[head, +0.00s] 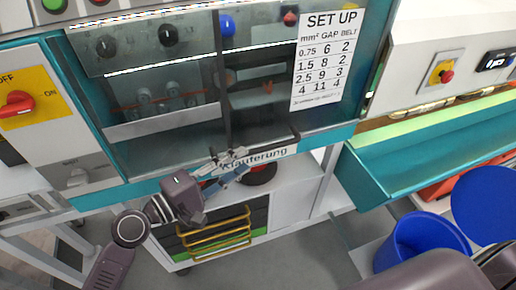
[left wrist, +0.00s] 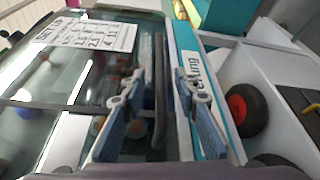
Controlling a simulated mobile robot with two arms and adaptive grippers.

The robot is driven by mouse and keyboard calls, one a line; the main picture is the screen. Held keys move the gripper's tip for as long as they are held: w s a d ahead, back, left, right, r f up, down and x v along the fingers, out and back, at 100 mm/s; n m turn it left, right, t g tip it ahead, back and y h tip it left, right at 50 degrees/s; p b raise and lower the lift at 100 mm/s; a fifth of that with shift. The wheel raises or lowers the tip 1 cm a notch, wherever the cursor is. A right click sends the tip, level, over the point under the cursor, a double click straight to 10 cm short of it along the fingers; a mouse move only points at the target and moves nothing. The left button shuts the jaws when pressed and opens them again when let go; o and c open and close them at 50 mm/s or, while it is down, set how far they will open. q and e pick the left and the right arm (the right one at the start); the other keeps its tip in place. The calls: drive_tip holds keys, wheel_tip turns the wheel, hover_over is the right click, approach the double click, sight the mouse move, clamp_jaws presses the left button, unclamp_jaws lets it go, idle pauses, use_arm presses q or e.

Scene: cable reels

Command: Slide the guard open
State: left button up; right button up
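The guard (head: 258,75) is a clear panel with a dark frame on the front of the machine, and a white SET UP sheet (head: 322,62) is fixed to it. It also shows in the left wrist view (left wrist: 95,70). A dark bar, seemingly its handle (left wrist: 160,92), runs along its lower edge. My left gripper (head: 240,160) is at this lower edge. In the left wrist view its two fingers (left wrist: 158,76) are apart, with the dark bar between them. Whether they touch it I cannot tell. My right gripper is not in view.
A teal sill with a lettered label (head: 262,158) runs below the guard. A red switch on a yellow plate (head: 18,104) is at the left. A teal trough (head: 430,155), a blue bin (head: 420,240) and a blue disc (head: 488,205) are at the right. Yellow-edged drawers (head: 215,235) are below.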

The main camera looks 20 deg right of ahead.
sight(253, 154)
use_arm(q)
drive_tip(key=p+x, duration=0.1)
drive_tip(key=x, duration=0.6)
drive_tip(key=shift+w+d+f, duration=0.1)
drive_tip(key=shift+d, duration=0.05)
drive_tip(key=shift+c, duration=0.3)
clamp_jaws()
